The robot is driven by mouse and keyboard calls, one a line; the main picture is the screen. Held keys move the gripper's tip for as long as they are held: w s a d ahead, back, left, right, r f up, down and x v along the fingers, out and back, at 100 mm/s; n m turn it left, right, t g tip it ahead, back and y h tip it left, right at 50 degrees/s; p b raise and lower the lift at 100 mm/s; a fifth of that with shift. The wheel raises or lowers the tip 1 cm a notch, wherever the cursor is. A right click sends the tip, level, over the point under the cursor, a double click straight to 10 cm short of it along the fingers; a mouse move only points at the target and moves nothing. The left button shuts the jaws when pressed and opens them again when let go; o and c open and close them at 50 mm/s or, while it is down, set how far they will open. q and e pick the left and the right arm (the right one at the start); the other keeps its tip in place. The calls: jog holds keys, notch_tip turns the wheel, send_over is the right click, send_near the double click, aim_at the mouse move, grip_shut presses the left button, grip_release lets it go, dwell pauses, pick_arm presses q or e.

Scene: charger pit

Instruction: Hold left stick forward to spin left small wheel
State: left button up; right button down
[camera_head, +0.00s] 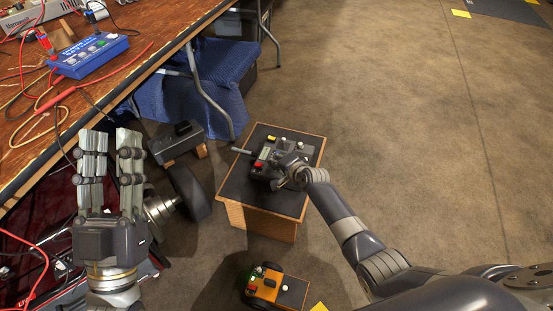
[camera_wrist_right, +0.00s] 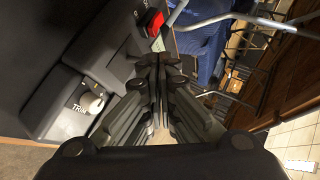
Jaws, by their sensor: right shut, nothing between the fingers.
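A dark controller (camera_head: 267,153) with red buttons and a pale knob lies on a box-like stand (camera_head: 240,187). My right gripper (camera_head: 283,172) is shut and empty, low over the controller's near right side. In the right wrist view its fingertips (camera_wrist_right: 160,62) meet beside the controller body (camera_wrist_right: 118,58), which has a red button (camera_wrist_right: 151,21) and a white TRIM knob (camera_wrist_right: 92,104). I cannot make out the left stick or whether the fingers touch it. My left gripper (camera_head: 111,138) is open and empty, fingers upward, left of the stand. I cannot tell which wheel is the left small wheel.
A dark wheel (camera_head: 190,190) stands between my left gripper and the stand. An orange wheeled device (camera_head: 264,286) sits on the floor below. A workbench (camera_head: 110,75) with a blue box (camera_head: 88,55) and cables fills the upper left. Floor (camera_head: 400,110) at right is clear.

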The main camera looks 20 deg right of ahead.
jog(key=shift+r+p, duration=0.3)
pick_arm(q)
jog(key=w+f+g, duration=0.2)
jog(key=f, duration=0.1)
jog(key=shift+w+d+f+y, duration=0.1)
jog(key=shift+y, duration=0.2)
pick_arm(e)
jog(key=shift+s, duration=0.1)
